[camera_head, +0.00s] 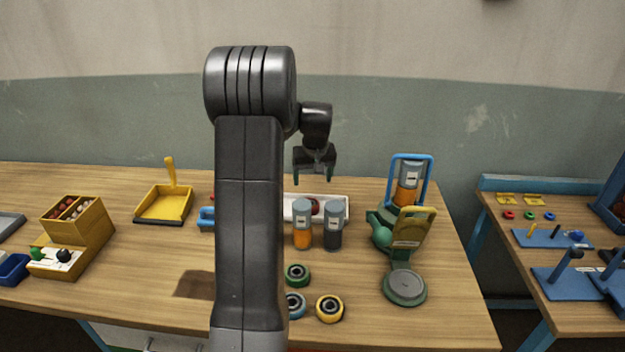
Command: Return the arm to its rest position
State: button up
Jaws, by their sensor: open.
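My gripper (313,175) hangs from the raised arm above the back of the wooden table (370,325), fingers pointing down. Its jaws are open and I see nothing between them. It is apart from the things below, over a white tray (342,212) with a red item in it. My upright arm link hides the middle of the table.
Two grey-topped cylinders, one orange (302,236) and one dark (333,236), stand by the tray. A green device (381,232) with a blue-handled holder stands right. Several rings (329,308) lie in front. A yellow dustpan (165,204) and yellow box (85,232) are left.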

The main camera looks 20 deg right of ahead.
aim_at(311, 200)
jog(key=p+x, duration=0.2)
jog(key=x, duration=0.9)
jog(key=shift+w+f, duration=0.1)
jog(key=shift+f, duration=0.2)
jog(key=shift+w+d+f, duration=0.1)
jog(key=shift+w, duration=0.05)
jog(key=shift+r+b, duration=0.4)
jog(key=shift+r, duration=1.4)
jog(key=shift+f, duration=0.1)
